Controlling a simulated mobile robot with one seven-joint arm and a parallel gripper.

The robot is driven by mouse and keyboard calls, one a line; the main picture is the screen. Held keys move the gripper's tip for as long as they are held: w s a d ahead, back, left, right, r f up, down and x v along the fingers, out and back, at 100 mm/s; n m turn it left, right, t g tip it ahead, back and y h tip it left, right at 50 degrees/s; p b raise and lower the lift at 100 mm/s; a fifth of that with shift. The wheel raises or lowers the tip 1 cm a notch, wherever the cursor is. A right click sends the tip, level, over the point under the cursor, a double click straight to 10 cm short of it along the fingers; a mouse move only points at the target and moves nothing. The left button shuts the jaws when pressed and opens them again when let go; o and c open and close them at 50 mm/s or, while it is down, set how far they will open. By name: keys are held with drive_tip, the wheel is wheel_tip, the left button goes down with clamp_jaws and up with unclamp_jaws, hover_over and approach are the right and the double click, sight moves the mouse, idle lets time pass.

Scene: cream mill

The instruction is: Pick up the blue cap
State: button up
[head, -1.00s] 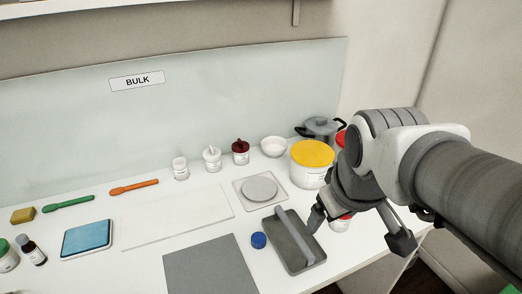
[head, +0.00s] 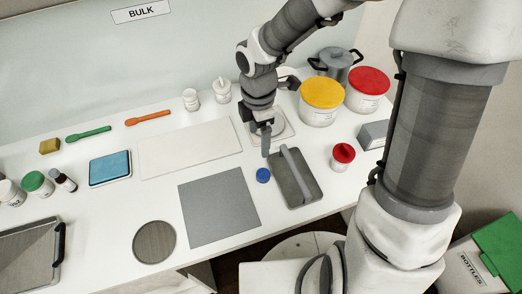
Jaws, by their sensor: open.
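The blue cap (head: 263,175) is small and round and lies on the white bench, just left of the grey tray (head: 313,193). It stands apart from the tray and right of the grey mat. My gripper (head: 266,146) points down just behind the cap, near the tray's back left corner and in front of the scale. A gap shows between its lower end and the cap. Its jaws are open with nothing seen between them. The second finger is hard to make out.
The grey tray has a raised bar along it. A red-lidded jar (head: 343,156) stands to its right. Yellow (head: 322,95) and red (head: 367,88) lidded tubs and a pot (head: 337,62) stand behind. The grey mat (head: 219,206) and white board (head: 189,148) lie flat at left.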

drive_tip(key=b, duration=0.2)
hover_over(262, 174)
drive_tip(key=f, duration=1.1)
drive_tip(key=shift+w+a+f, duration=0.1)
drive_tip(key=shift+a, duration=0.25)
drive_tip(key=shift+d+f, duration=0.2)
drive_tip(key=shift+f, duration=1.2)
drive_tip(key=shift+d+f, duration=0.2)
drive_tip(key=shift+f, duration=1.2)
clamp_jaws()
drive_tip(key=shift+r, duration=0.1)
